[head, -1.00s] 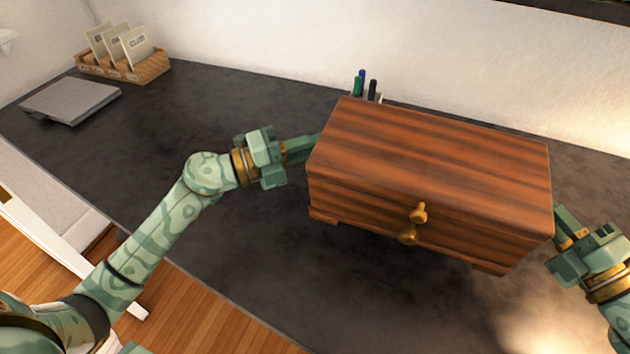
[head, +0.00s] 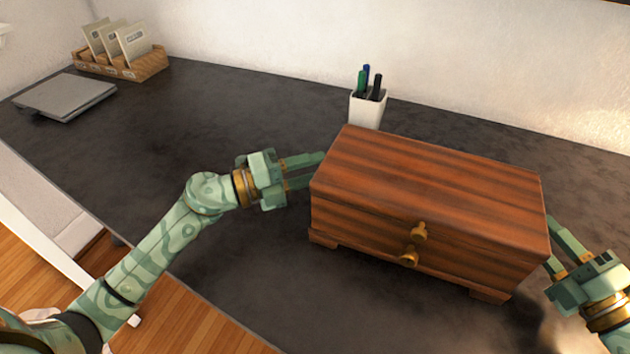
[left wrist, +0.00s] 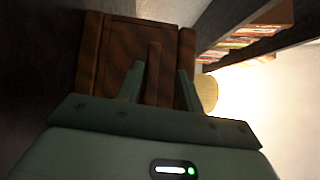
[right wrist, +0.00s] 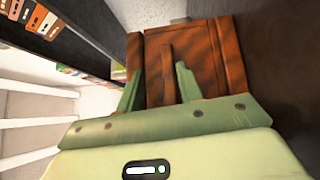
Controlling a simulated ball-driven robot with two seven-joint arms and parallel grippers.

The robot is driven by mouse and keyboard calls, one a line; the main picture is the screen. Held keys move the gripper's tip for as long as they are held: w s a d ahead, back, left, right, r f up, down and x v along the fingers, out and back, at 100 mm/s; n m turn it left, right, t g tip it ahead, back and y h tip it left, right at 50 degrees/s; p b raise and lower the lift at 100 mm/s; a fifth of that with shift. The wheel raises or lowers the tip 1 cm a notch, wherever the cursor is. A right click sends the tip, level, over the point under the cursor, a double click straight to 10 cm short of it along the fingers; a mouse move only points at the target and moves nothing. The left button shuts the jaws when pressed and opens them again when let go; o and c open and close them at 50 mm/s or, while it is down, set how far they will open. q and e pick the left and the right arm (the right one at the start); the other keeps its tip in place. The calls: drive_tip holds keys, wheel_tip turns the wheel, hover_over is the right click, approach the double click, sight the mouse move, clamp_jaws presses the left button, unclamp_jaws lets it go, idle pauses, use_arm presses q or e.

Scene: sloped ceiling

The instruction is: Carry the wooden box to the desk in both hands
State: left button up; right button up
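The wooden box (head: 430,180), reddish-brown and striped with two brass knobs on its front, appears to stand upright on its feet on the dark desk (head: 240,300). My left gripper (head: 316,168) is at the box's left end, its two fingers spread. In the left wrist view, a wooden handle bar (left wrist: 152,75) on the end of the box lies between the parted fingers, with gaps. My right gripper (head: 552,242) is at the right end, also spread. In the right wrist view, the other handle bar (right wrist: 167,75) lies between its parted fingers. The box's back is hidden.
A white cup (head: 367,108) with several pens stands just behind the box. A closed grey laptop (head: 66,96) and a wooden card holder (head: 122,66) sit at the far left. The desk between them and my left gripper is clear.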

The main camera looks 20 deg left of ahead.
idle(0.3)
use_arm(q)
drive_tip(key=v, duration=1.1)
drive_tip(key=shift+s+a+f, duration=0.1)
drive_tip(key=shift+s+a, duration=0.2)
use_arm(e)
drive_tip(key=v, duration=1.2)
use_arm(q)
drive_tip(key=shift+s, duration=0.1)
